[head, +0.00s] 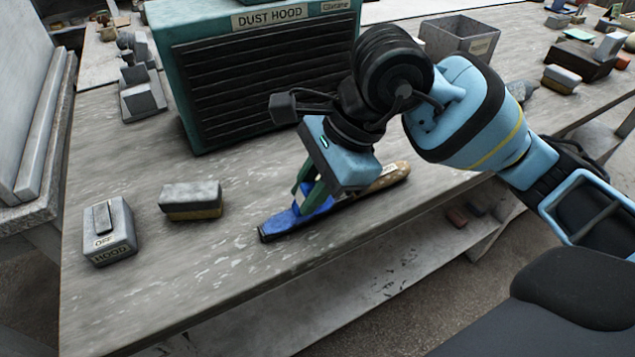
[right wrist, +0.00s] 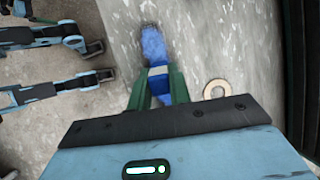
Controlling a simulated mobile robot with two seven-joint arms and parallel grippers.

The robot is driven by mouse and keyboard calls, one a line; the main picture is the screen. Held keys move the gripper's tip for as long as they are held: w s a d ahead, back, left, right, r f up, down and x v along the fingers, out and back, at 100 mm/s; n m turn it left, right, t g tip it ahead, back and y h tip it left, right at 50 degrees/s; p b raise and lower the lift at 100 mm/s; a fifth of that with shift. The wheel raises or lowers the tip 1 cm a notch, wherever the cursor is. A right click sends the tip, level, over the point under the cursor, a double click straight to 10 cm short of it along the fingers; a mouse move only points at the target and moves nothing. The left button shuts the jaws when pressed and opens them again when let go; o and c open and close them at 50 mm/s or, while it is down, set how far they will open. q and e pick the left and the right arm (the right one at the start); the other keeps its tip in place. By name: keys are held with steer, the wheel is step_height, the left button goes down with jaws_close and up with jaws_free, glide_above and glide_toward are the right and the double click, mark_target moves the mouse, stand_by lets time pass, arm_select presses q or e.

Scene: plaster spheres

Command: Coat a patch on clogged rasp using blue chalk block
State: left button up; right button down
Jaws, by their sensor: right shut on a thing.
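The rasp (head: 266,235) lies on the bench in front of the dust hood, its tip to the left and its wooden handle (head: 400,171) to the right. Blue colour covers its face near the tip (head: 285,219), also seen in the right wrist view (right wrist: 153,45). My right gripper (head: 304,197) is shut on the blue chalk block (right wrist: 159,86), which has a pale band. The block is down at the rasp's blue part; the fingers partly hide the contact. My arm hides part of the rasp's middle. My left gripper is not in view.
The green dust hood (head: 265,75) stands close behind. A grey switch box (head: 110,232) and a grey-and-tan block (head: 190,199) stand at the left. A grey bin (head: 460,38) is further back. The front bench edge is near.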

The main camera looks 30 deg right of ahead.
steer(key=shift+a+f, duration=0.1)
steer(key=shift+a, duration=0.85)
steer(key=shift+d, duration=0.15)
steer(key=shift+d, duration=0.85)
steer(key=shift+d, duration=0.1)
steer(key=shift+d, duration=0.9)
